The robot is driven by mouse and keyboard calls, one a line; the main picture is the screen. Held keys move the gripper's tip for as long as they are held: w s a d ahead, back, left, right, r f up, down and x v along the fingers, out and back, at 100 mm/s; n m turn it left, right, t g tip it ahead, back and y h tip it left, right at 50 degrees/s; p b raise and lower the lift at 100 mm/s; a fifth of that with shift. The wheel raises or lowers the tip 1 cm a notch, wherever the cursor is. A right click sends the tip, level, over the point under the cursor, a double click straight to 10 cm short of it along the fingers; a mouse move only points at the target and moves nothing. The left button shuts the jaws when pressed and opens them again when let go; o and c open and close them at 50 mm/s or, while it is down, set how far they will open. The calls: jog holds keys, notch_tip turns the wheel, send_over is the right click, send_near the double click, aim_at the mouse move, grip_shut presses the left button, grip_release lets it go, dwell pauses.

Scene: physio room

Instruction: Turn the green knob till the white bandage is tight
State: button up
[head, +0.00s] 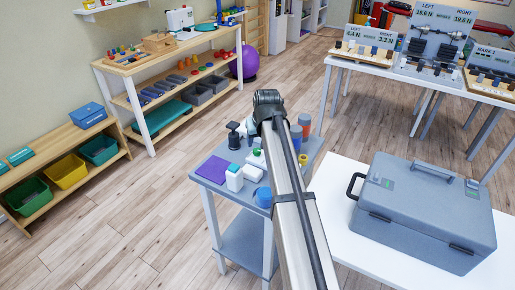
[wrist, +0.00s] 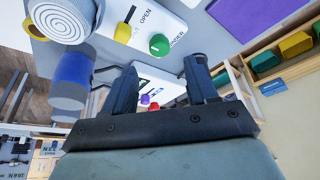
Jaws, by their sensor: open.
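In the head view my arm covers much of the small table and hides my gripper.
The small table (head: 239,192) also holds a purple pad (head: 212,168), a blue-capped white bottle (head: 234,178) and a black stand (head: 233,136). A blue cylinder (wrist: 72,80) is left of my fingers. A grey case (head: 425,205) lies on the white table at right.

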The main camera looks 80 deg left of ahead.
aim_at(257, 150)
jog(key=x, duration=0.6)
jog(key=shift+a+f, duration=0.15)
jog(key=shift+f, duration=0.05)
jog(key=shift+c, duration=0.5)
jog(key=c, duration=0.9)
jog(key=shift+c, duration=0.2)
jog(key=shift+m, duration=0.3)
